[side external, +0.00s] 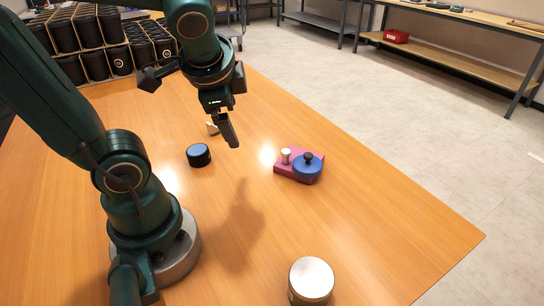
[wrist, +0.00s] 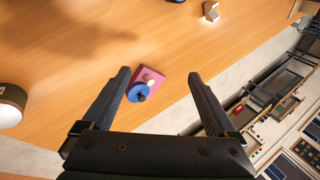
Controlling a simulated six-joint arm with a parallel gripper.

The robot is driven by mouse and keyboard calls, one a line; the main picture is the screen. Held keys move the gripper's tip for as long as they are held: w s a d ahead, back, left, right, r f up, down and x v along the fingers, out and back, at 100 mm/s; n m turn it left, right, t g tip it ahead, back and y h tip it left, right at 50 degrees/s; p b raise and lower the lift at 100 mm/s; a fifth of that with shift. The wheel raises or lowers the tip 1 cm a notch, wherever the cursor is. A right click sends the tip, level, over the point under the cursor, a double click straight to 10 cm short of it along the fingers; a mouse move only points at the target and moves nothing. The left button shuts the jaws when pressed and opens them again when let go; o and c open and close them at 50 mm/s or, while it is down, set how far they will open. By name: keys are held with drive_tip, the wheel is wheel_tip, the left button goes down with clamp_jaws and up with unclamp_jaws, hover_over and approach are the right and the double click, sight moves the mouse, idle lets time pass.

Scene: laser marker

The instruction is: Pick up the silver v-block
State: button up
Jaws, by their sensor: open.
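The silver v-block (side external: 212,128) lies on the wooden table, small and pale in the side view, partly hidden behind my gripper. In the wrist view the v-block (wrist: 211,11) is at the top edge, right of centre, with its notch showing. My gripper (side external: 229,137) is above the table, in front of the v-block in the side view. In the wrist view my gripper (wrist: 159,75) has its two fingers wide apart with nothing held between them.
A pink block with a blue knob (side external: 308,168) sits right of my gripper. A black cylinder (side external: 199,155) stands near the v-block. A silver-topped round part (side external: 311,279) is at the front. Several black containers (side external: 88,35) stand at the back left.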

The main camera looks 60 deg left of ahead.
sight(215, 126)
drive_tip(key=w+a+f+m+g+y, duration=0.1)
drive_tip(key=w+a+f+m+y, duration=0.1)
drive_tip(key=a, duration=0.4)
drive_tip(key=w+a+f+m+g+y, duration=0.2)
drive_tip(key=w+a+f+m+y, duration=0.1)
drive_tip(key=a, duration=0.3)
drive_tip(key=w+a+f+m+g+y, duration=0.1)
drive_tip(key=w+a+f+m+y, duration=0.1)
drive_tip(key=a, duration=0.5)
drive_tip(key=shift+w+f+m+g+y, duration=0.2)
drive_tip(key=shift+f+m+y, duration=0.15)
drive_tip(key=shift+f+m, duration=0.35)
drive_tip(key=shift+w+f+m+g+y, duration=0.2)
drive_tip(key=shift+f+m+y, duration=0.2)
drive_tip(key=shift+m, duration=0.5)
drive_tip(key=shift+m+g, duration=0.5)
drive_tip(key=shift+m, duration=0.1)
drive_tip(key=f, duration=0.1)
drive_tip(key=s+f, duration=0.1)
drive_tip(key=f, duration=0.1)
drive_tip(key=a+f, duration=0.1)
drive_tip(key=f, duration=0.1)
drive_tip(key=shift+s, duration=0.4)
drive_tip(key=shift+s+a+f, duration=0.1)
drive_tip(key=shift+s+f, duration=0.15)
drive_tip(key=shift+f, duration=0.05)
drive_tip(key=shift+x, duration=2.55)
drive_tip(key=shift+s, duration=0.1)
